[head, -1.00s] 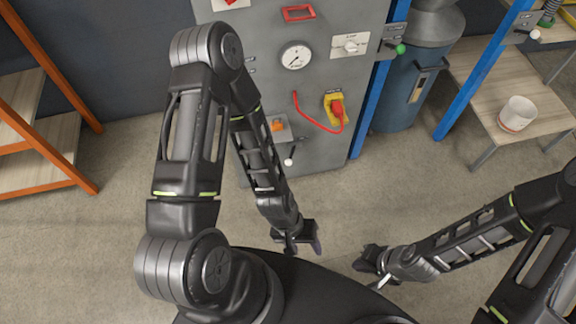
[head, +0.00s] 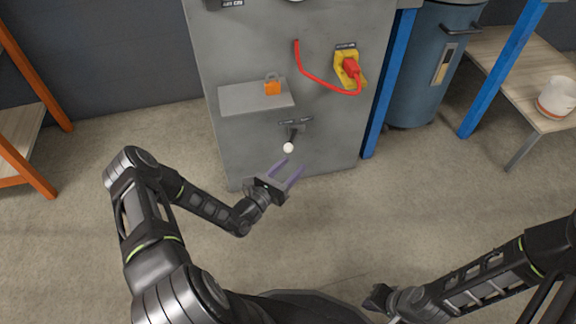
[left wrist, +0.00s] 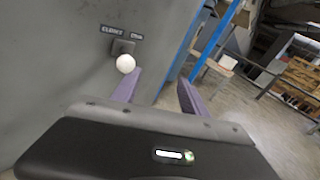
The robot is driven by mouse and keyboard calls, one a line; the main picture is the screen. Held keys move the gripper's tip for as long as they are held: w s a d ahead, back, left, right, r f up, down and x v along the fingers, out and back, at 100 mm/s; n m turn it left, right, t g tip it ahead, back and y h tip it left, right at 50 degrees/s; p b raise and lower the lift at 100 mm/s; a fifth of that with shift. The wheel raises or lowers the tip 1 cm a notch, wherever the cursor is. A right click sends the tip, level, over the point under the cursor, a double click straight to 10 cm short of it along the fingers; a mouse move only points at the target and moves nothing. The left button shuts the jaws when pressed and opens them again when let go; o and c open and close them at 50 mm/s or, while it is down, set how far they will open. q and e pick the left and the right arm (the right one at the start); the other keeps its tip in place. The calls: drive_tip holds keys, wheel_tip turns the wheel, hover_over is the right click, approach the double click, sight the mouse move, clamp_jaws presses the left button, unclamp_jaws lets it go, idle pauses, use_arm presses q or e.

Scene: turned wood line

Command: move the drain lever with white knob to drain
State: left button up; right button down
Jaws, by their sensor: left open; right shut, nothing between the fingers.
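The drain lever is a short dark lever with a white knob (head: 288,148), low on the front of the grey cabinet (head: 240,150). Two small label plates sit above it; in the left wrist view the left one reads "CLOSED" and the right one is too small to read surely. My left gripper (head: 293,167) is open and empty, just below the knob in the head view. In the left wrist view the knob (left wrist: 125,63) appears at the left fingertip, not between the fingers. My right gripper (head: 376,298) is shut and empty, low and far from the cabinet.
A red cable (head: 315,80) and yellow-red switch (head: 349,69) are to the right. Blue posts, a blue drum (head: 418,70) and a bench stand further right. The floor before the cabinet is clear.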

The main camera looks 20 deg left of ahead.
sight(286, 151)
use_arm(q)
drive_tip(key=a+y, duration=0.1)
drive_tip(key=a+f+n+y, duration=0.1)
drive_tip(key=a, duration=0.1)
drive_tip(key=a+n, duration=0.1)
drive_tip(key=a, duration=0.1)
drive_tip(key=shift+w+f+t+y, duration=0.2)
drive_tip(key=shift+f+t+y, duration=0.1)
drive_tip(key=shift+y, duration=0.1)
use_arm(e)
drive_tip(key=shift+f, duration=0.8)
use_arm(q)
drive_tip(key=shift+w+b, duration=0.45)
drive_tip(key=shift+w, duration=0.1)
drive_tip(key=w, duration=0.2)
drive_tip(key=w+b, duration=0.1)
drive_tip(key=w, duration=0.1)
drive_tip(key=w+b, duration=0.1)
drive_tip(key=w, duration=0.1)
drive_tip(key=shift+d+f, duration=0.1)
drive_tip(key=shift+d, duration=0.15)
drive_tip(key=shift+w, duration=0.35)
use_arm(e)
drive_tip(key=f, duration=0.3)
drive_tip(key=shift+w, duration=0.3)
use_arm(q)
drive_tip(key=shift+c, duration=0.4)
